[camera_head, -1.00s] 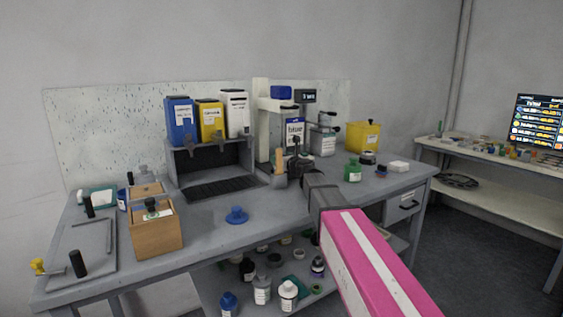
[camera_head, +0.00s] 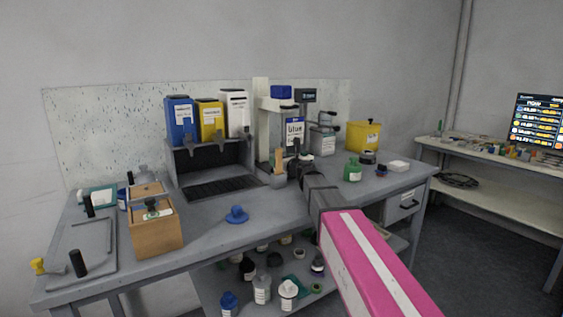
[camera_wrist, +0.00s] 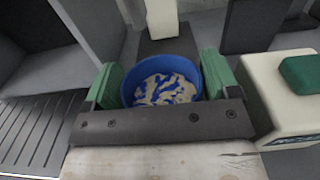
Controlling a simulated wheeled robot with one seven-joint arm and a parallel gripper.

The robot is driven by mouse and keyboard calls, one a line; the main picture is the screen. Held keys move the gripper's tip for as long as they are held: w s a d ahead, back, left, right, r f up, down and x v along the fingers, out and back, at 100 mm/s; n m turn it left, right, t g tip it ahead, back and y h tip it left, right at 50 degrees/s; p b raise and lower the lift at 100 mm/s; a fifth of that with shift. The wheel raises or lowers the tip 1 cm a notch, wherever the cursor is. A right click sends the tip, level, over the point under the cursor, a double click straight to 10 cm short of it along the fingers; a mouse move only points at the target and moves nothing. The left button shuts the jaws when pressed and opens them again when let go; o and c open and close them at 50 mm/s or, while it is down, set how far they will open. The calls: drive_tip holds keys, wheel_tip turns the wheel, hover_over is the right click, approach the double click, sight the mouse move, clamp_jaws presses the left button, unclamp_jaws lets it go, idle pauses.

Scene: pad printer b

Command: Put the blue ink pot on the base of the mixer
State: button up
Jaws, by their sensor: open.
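In the wrist view the pot (camera_wrist: 160,76) is upright and uncovered, with blue and pale streaks inside. My gripper (camera_head: 296,156) is at the pot, in front of the mixer (camera_head: 262,125), which has a pale column. In the wrist view my gripper (camera_wrist: 160,84) is open, with a green fingertip on each side of the pot. A dark grey base (camera_wrist: 150,45) shows behind the pot. The pot's underside is hidden, so I cannot tell whether it rests fully on the base.
A blue lid-like piece (camera_head: 236,215) lies on the bench. A dispenser stand (camera_head: 212,160) with a slotted tray is left of the mixer; a grey device (camera_head: 323,143) is right. A green bottle (camera_head: 352,170) and yellow container (camera_head: 364,135) stand farther right.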

drive_tip(key=v, duration=1.2)
